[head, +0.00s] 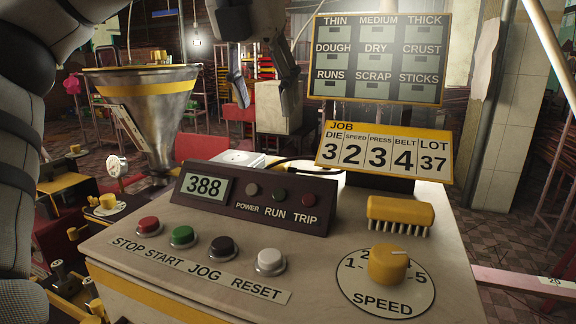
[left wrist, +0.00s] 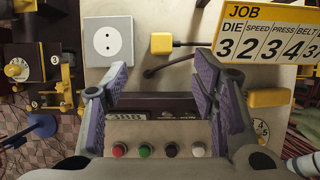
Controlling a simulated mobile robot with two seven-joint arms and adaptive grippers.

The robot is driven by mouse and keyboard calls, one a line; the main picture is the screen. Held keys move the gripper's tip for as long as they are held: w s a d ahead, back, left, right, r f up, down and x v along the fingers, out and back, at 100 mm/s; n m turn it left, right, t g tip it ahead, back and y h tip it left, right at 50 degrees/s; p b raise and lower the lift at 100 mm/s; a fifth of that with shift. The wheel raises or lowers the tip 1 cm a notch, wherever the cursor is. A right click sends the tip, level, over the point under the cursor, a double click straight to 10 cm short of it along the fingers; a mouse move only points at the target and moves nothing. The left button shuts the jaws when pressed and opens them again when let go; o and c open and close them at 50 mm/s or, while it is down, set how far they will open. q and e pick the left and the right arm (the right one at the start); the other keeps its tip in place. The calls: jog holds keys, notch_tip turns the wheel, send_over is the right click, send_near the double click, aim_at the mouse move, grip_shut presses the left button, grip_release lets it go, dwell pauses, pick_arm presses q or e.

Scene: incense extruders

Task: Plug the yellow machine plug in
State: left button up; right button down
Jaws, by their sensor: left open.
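The yellow plug (left wrist: 160,43) lies on the pale machine top in the left wrist view, with a dark cable leaving its right side. The white socket plate (left wrist: 108,40), with two round holes, is to its left, apart from it. In the head view the socket (head: 239,158) shows as a low white box behind the display; I cannot make out the plug there. My left gripper (head: 265,108) is open and empty above the back of the console. In the left wrist view its fingers (left wrist: 161,72) spread on either side below the plug. My right gripper is not in view.
The dark display housing (head: 255,196) stands in front of the socket. The JOB sign (head: 384,152) rises to the right. A yellow brush (head: 400,212), the speed knob (head: 388,265) and several buttons (head: 182,236) occupy the front. A metal hopper (head: 150,105) stands at left.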

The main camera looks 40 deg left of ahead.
pick_arm(q)
send_over(279, 162)
jog(key=s, duration=0.2)
jog(key=f, duration=0.6)
jog(key=shift+d+f, duration=0.2)
jog(key=shift+f, duration=0.05)
jog(key=x, duration=0.5)
jog(key=shift+s+d+f, duration=0.15)
jog(key=shift+f, duration=0.1)
jog(key=c, duration=1.2)
